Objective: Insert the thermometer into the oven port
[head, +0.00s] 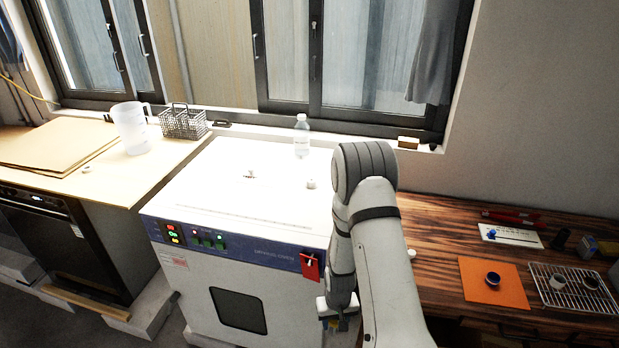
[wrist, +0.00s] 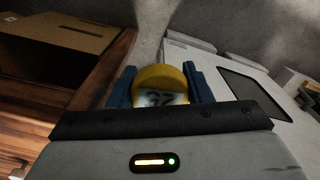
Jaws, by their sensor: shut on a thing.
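The thermometer (wrist: 160,78) has a yellow rounded head and a small display with dark digits, and sits between the blue fingers of my gripper (wrist: 160,88) in the wrist view. My gripper is shut on it. In the head view my gripper (head: 338,322) hangs low beside the oven's front right corner, partly hidden by my arm, and the thermometer cannot be made out there. The white oven (head: 235,190) has a blue control panel and a dark front window. Two small fittings stand on its top, one near the middle (head: 250,174) and one at the right (head: 311,184); I cannot tell which is the port.
A clear bottle (head: 302,137) stands on the oven top near the back. A red holder (head: 310,266) is on the panel's right end. A wooden bench (head: 440,280) with an orange mat (head: 476,292) and wire rack (head: 560,299) is at right. A jug (head: 131,128) and wire basket (head: 183,122) are at left.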

